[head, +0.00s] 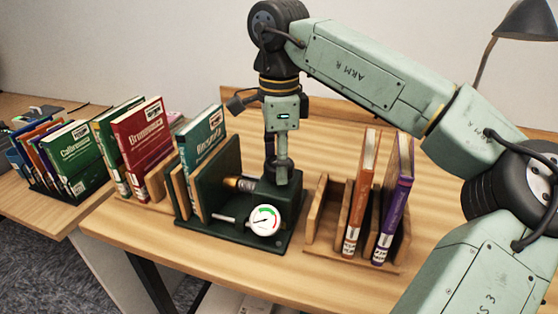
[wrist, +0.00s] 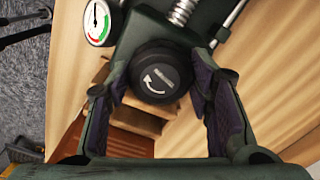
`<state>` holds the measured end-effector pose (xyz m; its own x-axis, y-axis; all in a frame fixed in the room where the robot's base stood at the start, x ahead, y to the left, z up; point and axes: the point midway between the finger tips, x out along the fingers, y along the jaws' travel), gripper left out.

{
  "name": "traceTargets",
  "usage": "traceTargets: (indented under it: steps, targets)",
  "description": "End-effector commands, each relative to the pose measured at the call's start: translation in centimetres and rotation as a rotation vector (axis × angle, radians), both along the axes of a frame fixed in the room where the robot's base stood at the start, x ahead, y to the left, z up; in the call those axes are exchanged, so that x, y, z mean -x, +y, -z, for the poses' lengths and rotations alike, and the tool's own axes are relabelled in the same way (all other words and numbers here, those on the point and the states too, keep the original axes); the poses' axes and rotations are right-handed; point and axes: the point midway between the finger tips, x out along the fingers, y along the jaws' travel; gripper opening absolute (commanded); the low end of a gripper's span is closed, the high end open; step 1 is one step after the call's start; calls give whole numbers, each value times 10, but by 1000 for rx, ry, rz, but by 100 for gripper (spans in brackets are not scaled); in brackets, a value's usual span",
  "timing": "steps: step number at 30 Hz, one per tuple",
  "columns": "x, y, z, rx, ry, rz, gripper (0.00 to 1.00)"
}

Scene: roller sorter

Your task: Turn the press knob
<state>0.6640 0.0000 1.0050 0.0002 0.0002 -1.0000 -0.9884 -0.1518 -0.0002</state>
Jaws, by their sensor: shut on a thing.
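The press (head: 277,200) is a dark green frame on the table, with a brass-coloured screw and a steel guide rod. Its knob (wrist: 155,72) is round and black with a white curved arrow, centred in the wrist view. A white dial gauge (head: 265,219) with green and red bands sits on the press front; it also shows in the wrist view (wrist: 97,22). My gripper (head: 283,166) reaches down from above onto the press, its fingers (wrist: 160,78) on either side of the knob, shut on it. A green book (head: 204,136) stands at the press's left plates.
A wooden rack (head: 312,240) with an orange book (head: 362,190) and a purple book (head: 395,205) stands close right of the press. Red and green books (head: 140,140) stand to the left. A lamp (head: 527,20) is at the back right.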

Motion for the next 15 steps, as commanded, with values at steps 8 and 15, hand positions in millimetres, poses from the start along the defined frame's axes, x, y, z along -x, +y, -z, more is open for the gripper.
traceTargets:
  steps: [8, 15]
  targets:
    - [0, 0, 1, 2, -1, 263, 20]
    - [0, 0, 1, 2, 0, 490, 20]
